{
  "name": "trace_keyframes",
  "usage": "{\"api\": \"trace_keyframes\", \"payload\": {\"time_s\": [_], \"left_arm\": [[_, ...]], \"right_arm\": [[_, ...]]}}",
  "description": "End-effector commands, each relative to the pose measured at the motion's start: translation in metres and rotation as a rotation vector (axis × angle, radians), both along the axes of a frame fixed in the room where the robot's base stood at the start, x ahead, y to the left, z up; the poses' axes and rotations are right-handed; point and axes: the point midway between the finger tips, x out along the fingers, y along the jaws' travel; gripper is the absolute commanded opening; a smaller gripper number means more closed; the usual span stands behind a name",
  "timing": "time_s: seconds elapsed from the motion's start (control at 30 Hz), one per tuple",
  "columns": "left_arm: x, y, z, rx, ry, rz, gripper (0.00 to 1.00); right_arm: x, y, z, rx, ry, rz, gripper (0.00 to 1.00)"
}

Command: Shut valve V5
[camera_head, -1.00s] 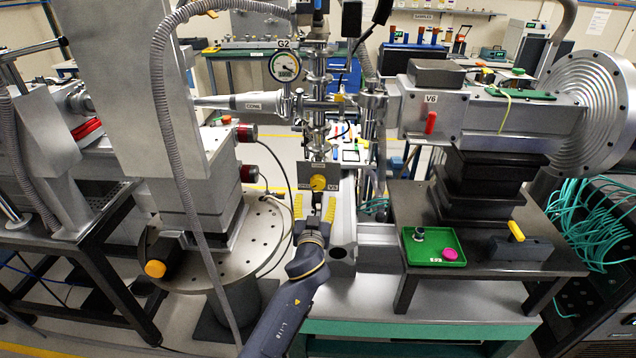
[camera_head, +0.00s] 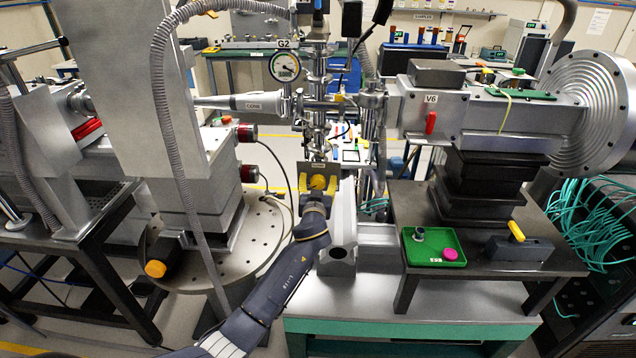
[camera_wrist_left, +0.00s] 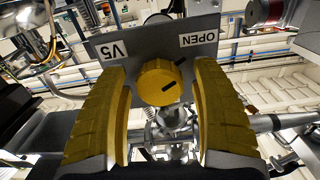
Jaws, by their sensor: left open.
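Valve V5 has a round yellow knob (camera_head: 318,182) with a dark mark across it, mounted in front of a grey plate. In the left wrist view the knob (camera_wrist_left: 160,82) sits in front of the plate (camera_wrist_left: 150,45), whose labels "V5" and "OPEN" appear upside down. My left gripper (camera_head: 318,184) is at the valve, with its yellow fingers on either side of the knob. In the left wrist view the open fingers (camera_wrist_left: 162,100) stand left and right of the knob, with gaps showing. My right gripper is not in view.
A valve labelled V6 with a red handle (camera_head: 431,122) is to the right. A green tray (camera_head: 432,247) with small parts lies on the dark table. Gauge G2 (camera_head: 285,66) hangs above left of V5. A grey hose (camera_head: 165,110) runs down on the left.

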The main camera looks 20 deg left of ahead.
Motion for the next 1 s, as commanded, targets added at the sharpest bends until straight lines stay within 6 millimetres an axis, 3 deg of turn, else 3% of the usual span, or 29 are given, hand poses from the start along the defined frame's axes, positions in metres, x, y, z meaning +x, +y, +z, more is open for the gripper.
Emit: {"api": "trace_keyframes", "payload": {"time_s": [0.2, 0.7, 1.0], "left_arm": [[0.0, 0.0, 0.0001, 0.0, 0.0, 0.0, 0.65], [-0.0001, -0.0001, 0.0004, 0.0, 0.0, 0.0, 0.07], [0.0, -0.0001, 0.0012, 0.008, 0.0, 0.0, 0.05]], "right_arm": [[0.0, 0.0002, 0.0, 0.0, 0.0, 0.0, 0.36], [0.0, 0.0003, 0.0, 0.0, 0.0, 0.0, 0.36], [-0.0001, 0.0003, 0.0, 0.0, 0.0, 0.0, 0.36]]}}
